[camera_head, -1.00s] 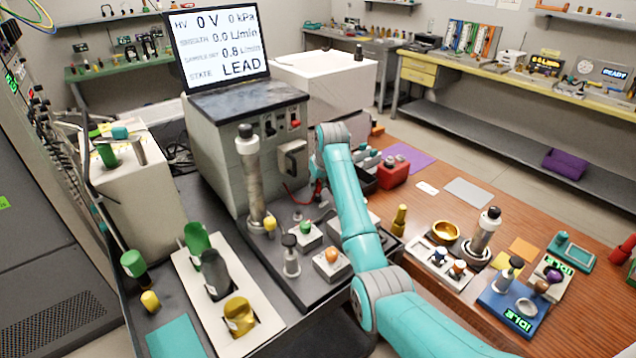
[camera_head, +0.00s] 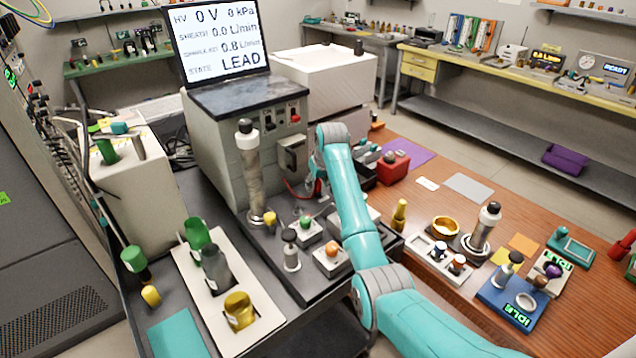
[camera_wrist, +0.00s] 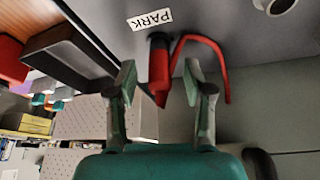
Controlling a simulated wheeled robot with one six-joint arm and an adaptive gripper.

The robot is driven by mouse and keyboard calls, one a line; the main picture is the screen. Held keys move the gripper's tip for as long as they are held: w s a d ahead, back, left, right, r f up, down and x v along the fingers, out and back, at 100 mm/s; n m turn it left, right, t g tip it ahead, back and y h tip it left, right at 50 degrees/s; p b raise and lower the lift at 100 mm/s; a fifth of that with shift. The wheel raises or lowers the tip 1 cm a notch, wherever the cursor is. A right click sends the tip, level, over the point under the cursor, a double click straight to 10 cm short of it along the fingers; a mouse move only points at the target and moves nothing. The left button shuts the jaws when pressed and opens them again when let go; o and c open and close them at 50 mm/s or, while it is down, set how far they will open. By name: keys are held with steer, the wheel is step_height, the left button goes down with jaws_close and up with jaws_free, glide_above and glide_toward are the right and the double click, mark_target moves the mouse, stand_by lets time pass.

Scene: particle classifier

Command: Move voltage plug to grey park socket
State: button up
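The red voltage plug (camera_wrist: 159,68) shows in the wrist view, with its red cable (camera_wrist: 212,52) looping to the right. Its far end meets a dark round socket (camera_wrist: 157,38) on the grey surface, right beside the white PARK label (camera_wrist: 150,20). My gripper (camera_wrist: 159,84) is open, with one finger on each side of the plug and gaps showing between. In the head view the red cable (camera_head: 292,188) shows in front of the grey cabinet (camera_head: 232,125); my arm mostly hides the gripper and plug there.
A dark open tray (camera_wrist: 68,52) lies left of the gripper in the wrist view. In the head view, small knob blocks (camera_head: 331,256) and a tall metal column (camera_head: 250,175) stand near the arm. A red box (camera_head: 394,168) is behind it.

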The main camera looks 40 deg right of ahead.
steer(key=shift+r, duration=0.1)
steer(key=v, duration=1.1)
steer(key=shift+s+r, duration=0.25)
steer(key=shift+r, duration=0.1)
